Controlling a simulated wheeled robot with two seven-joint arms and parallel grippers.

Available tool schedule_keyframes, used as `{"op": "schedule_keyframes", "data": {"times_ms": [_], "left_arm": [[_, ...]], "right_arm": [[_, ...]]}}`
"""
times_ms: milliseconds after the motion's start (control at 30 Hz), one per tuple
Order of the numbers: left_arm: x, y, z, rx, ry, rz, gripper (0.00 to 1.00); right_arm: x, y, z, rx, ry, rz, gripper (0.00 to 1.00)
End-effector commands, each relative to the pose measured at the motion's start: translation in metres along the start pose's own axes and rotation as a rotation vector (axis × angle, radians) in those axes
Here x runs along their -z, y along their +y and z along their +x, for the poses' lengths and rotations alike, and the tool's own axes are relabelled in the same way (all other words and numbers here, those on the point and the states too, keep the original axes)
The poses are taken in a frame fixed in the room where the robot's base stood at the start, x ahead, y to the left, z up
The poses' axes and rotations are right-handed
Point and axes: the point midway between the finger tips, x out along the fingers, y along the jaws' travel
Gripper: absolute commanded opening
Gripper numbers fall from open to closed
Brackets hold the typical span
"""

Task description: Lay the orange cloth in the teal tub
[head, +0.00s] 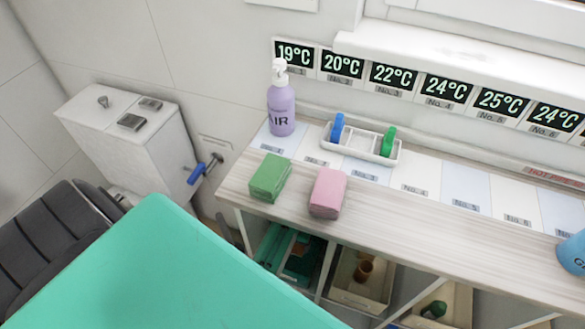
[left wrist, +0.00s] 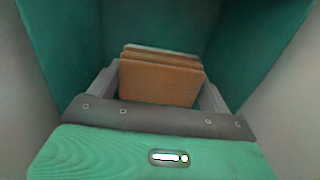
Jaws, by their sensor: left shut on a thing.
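The orange cloth (left wrist: 160,80) shows in the left wrist view as a folded, layered block. My left gripper (left wrist: 160,88) is shut on it, with a grey finger at each side. Teal walls of the tub (left wrist: 55,50) surround the cloth in that view; I cannot tell whether the cloth touches the bottom. In the head view, teal tub parts (head: 275,243) show in the left compartment under the counter. The cloth and my left fingertips cannot be made out there. My right gripper is in neither view.
On the counter (head: 430,235) stand a purple pump bottle (head: 281,105), a green block (head: 270,178), a pink block (head: 327,193) and a white tray (head: 360,148). A beige bin (head: 350,293) is beside the teal tub compartment. A large teal surface blocks the lower left.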

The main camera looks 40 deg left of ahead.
Motion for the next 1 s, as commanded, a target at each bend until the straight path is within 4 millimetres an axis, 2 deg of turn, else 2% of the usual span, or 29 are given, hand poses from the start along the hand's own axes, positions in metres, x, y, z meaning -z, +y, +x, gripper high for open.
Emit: {"op": "schedule_keyframes", "data": {"times_ms": [400, 767, 800, 833, 867, 1000], "left_arm": [[0.0, 0.0, 0.047, 0.0, 0.0, -0.001, 0.63], [0.0, 0.0, 0.05, 0.0, 0.0, 0.0, 0.63], [0.0, 0.0, 0.049, 0.0, 0.0, 0.0, 0.89], [0.0, 0.0, 0.049, 0.0, 0.0, 0.0, 0.95], [0.0, 0.0, 0.049, 0.0, 0.0, 0.0, 1.0], [0.0, 0.0, 0.049, 0.0, 0.0, 0.0, 1.0]], "right_arm": [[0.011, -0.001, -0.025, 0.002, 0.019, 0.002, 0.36], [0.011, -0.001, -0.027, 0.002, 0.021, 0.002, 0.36], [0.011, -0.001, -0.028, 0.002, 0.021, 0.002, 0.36], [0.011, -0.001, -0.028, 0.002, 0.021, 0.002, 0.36], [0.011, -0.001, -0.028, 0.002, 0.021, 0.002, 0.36], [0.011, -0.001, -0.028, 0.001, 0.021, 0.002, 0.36]]}}
